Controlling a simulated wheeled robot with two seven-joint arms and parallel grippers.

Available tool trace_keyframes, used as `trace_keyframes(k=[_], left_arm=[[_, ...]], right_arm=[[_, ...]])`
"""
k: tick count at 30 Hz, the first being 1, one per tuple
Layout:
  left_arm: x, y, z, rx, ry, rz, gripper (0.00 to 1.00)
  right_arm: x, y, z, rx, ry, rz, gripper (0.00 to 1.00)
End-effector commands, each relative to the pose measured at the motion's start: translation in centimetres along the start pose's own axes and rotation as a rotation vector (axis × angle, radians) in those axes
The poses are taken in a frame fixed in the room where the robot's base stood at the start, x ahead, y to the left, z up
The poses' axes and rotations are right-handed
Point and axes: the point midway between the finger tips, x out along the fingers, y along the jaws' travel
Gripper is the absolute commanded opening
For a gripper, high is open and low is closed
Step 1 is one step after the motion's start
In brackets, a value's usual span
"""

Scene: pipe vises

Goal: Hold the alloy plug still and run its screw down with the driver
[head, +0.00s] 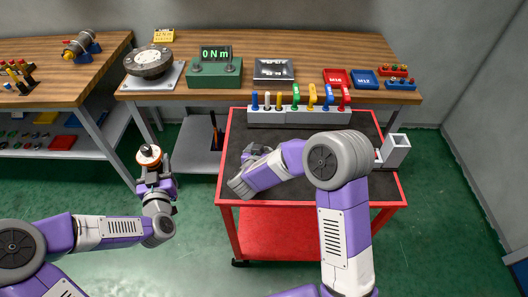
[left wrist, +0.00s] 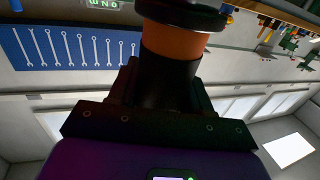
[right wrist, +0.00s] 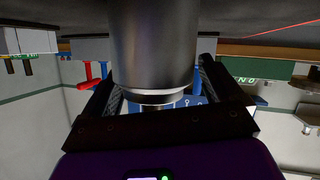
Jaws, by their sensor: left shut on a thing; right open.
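My left gripper (head: 152,172) is shut on a round piece with an orange band and a black lower body (left wrist: 172,60). In the head view this piece (head: 149,155) stands upright in the jaws, left of the red cart, with a pale centre on top. I cannot tell whether it is the plug or the driver, and no screw is clear. My right gripper (right wrist: 155,105) is open. A large grey metal cylinder (right wrist: 152,45) shows between its fingers in the right wrist view; I cannot tell what it is. My right arm partly hides this area in the head view.
The red cart (head: 221,185) carries a grey rack (head: 270,117) with several coloured handles along its back. A grey square tube (head: 396,150) stands at its right edge. Behind are a wooden bench (head: 300,50), a round turntable (head: 148,62) and a green display box reading 0 Nm (head: 215,72).

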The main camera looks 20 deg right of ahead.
Motion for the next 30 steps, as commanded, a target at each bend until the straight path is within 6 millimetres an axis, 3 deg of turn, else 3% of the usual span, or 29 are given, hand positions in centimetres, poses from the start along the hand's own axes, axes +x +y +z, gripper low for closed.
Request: trace_keyframes(k=[6, 20, 30], left_arm=[[0.05, 0.04, -0.28, 0.0, 0.007, 0.0, 0.0], [0.05, 0.04, -0.27, 0.0, 0.007, 0.0, 0.0], [0.05, 0.04, -0.27, 0.0, 0.007, 0.0, 0.0]], right_arm=[[0.0, 0.0, -0.02, 0.0, 0.0, 0.0, 0.91], [-0.03, 0.0, -0.01, 0.0, 0.0, -0.001, 0.21], [-0.04, -0.02, 0.0, 0.001, 0.0, -0.001, 0.21]])
